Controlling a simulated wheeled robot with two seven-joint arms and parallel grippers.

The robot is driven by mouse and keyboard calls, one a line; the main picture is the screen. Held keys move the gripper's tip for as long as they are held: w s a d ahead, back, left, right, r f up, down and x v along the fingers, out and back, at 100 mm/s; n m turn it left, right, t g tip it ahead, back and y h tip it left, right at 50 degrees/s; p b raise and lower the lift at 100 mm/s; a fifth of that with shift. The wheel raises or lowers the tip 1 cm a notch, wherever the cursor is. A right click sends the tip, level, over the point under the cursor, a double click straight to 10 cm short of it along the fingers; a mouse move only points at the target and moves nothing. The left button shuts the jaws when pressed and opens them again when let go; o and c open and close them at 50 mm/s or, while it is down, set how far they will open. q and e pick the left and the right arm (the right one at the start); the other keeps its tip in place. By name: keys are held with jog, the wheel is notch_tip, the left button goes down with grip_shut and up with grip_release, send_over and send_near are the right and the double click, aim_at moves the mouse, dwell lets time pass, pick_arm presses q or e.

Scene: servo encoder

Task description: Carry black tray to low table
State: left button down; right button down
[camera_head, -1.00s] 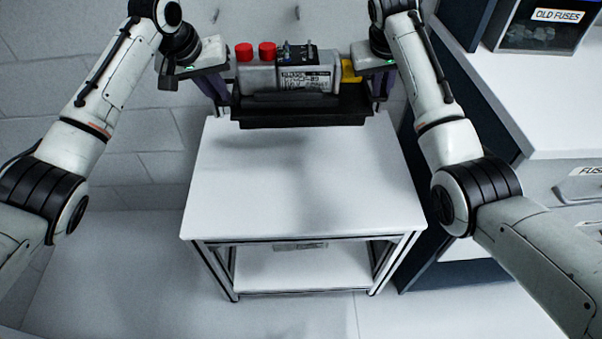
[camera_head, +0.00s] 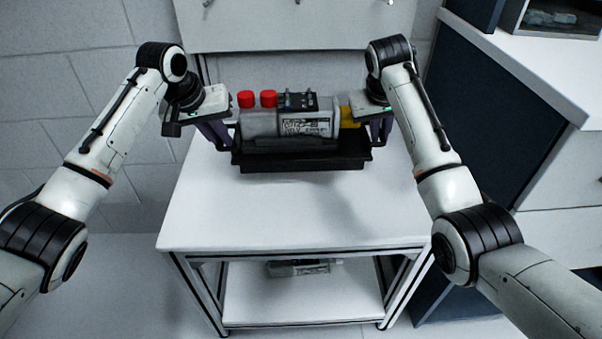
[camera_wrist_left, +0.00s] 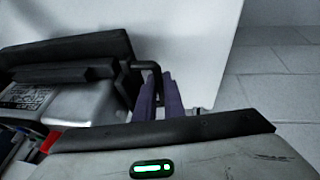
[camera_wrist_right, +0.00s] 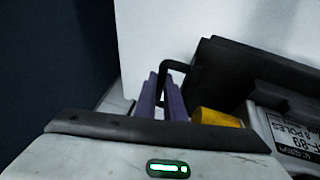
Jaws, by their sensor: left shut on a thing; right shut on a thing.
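The black tray (camera_head: 300,163) is over the white low table (camera_head: 290,215), near its back part. It looks level; I cannot tell whether it touches the top. A grey servo unit (camera_head: 290,124) with two red caps and a yellow end piece lies in it. My left gripper (camera_head: 222,140) is shut on the tray's left handle, and the handle shows by the purple fingers in the left wrist view (camera_wrist_left: 158,95). My right gripper (camera_head: 377,132) is shut on the right handle, which shows in the right wrist view (camera_wrist_right: 165,95).
A cabinet with a white top (camera_head: 530,60) and dark side stands close on the right. A board (camera_head: 290,25) rises behind the table. A small grey item (camera_head: 300,267) lies on the table's lower shelf. The front of the tabletop is clear.

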pick_arm(q)
jog(key=shift+d+r, duration=0.1)
dwell(0.4)
